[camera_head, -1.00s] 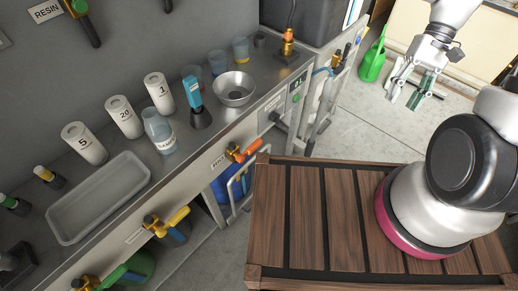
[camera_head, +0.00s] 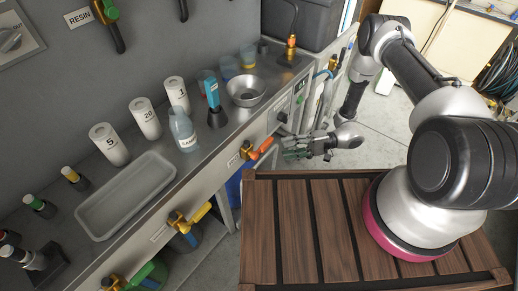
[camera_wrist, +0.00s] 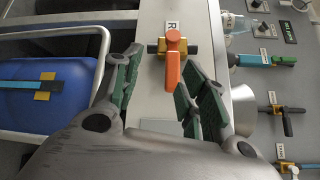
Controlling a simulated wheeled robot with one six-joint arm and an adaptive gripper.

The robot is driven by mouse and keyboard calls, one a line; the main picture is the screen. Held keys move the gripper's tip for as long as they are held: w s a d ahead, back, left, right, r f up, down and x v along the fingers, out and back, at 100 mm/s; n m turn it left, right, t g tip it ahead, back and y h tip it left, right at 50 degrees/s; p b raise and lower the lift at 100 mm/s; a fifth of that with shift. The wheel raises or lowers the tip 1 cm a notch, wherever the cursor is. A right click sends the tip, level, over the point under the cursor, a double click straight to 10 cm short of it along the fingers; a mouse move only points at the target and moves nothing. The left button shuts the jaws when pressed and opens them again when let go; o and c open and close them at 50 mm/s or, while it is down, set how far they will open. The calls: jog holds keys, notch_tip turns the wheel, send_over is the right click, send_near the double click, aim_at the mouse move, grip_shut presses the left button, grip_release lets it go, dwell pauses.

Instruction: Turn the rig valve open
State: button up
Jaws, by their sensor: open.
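A valve with an orange handle (camera_head: 262,148) and a brass body sticks out from the front of the steel bench, beside a small label. In the wrist view the orange handle (camera_wrist: 173,62) lies ahead in the gap between my fingers, nearer the right one. The label there shows an R; the rest cannot be read. My gripper (camera_head: 293,148) is open and empty, just right of the handle in the head view. In the wrist view my gripper (camera_wrist: 158,65) has its green-padded fingers spread, with no clear contact.
A blue container (camera_wrist: 45,90) behind a metal rail stands left in the wrist view. Cups, bottles, a metal bowl (camera_head: 246,89) and a grey tray (camera_head: 125,195) stand on the bench.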

aim_at(270, 144)
jog(key=a+n, duration=0.1)
jog(key=a, duration=0.1)
jog(key=a+r, duration=0.1)
jog(key=a, duration=0.2)
jog(key=w+a+n+t+y, duration=0.1)
jog(key=a, duration=0.2)
jog(key=shift+a+r+n, duration=0.25)
jog(key=shift+n, duration=0.05)
grip_shut()
